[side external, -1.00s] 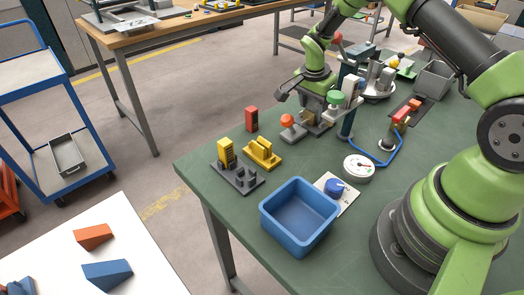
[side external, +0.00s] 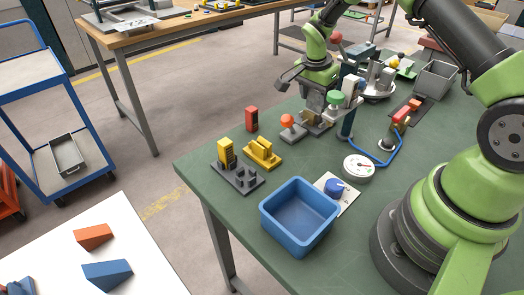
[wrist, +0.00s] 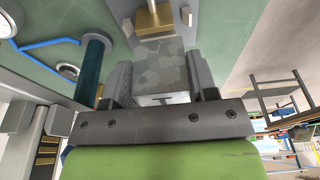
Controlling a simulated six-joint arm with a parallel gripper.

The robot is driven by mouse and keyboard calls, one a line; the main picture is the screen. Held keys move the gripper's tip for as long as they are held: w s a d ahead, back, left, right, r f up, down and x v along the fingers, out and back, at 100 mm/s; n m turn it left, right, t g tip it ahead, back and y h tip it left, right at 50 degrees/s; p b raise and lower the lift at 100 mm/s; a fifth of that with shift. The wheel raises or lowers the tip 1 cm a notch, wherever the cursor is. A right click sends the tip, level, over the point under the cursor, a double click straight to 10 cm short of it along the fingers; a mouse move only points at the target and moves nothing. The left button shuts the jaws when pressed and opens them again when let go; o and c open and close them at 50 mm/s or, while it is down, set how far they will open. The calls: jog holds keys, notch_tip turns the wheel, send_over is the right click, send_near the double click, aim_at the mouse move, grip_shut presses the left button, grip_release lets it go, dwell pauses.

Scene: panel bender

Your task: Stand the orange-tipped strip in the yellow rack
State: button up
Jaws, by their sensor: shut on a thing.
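My gripper (wrist: 163,75) is shut on a grey, mottled flat piece, which shows between its two fingers in the wrist view. I see no orange tip on this piece (wrist: 160,62), so I cannot tell for sure that it is the strip. A brass-coloured block (wrist: 153,20) lies just beyond it. In the side view my gripper (side external: 314,105) is low over the far part of the green bench, behind the orange-knobbed grey fixture; its fingertips are hard to make out. The yellow rack (side external: 262,153), a low slotted block, stands to the left and nearer the camera, apart from my gripper.
A dark base with a yellow tower (side external: 226,151) stands beside the rack, and a red block (side external: 251,119) behind it. The orange-knobbed fixture (side external: 288,122) and green-capped post (side external: 335,98) are close to my gripper. A blue bin (side external: 299,222) and dial gauge (side external: 359,167) stand nearer the camera.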

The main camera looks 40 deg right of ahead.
jog(key=shift+r, duration=2.1)
jog(key=shift+a+r, duration=0.15)
jog(key=shift+a, duration=0.05)
jog(key=s+a+r+n+t, duration=0.2)
jog(key=a+r+n, duration=0.4)
jog(key=a+n, duration=0.25)
jog(key=m+g, duration=0.2)
jog(key=m, duration=0.6)
send_over(264, 142)
notch_tip(264, 142, down, 5)
jog(key=shift+m, duration=0.25)
jog(key=shift+a+f, duration=0.15)
jog(key=shift+f, duration=2.75)
jog(key=shift+f, duration=1.5)
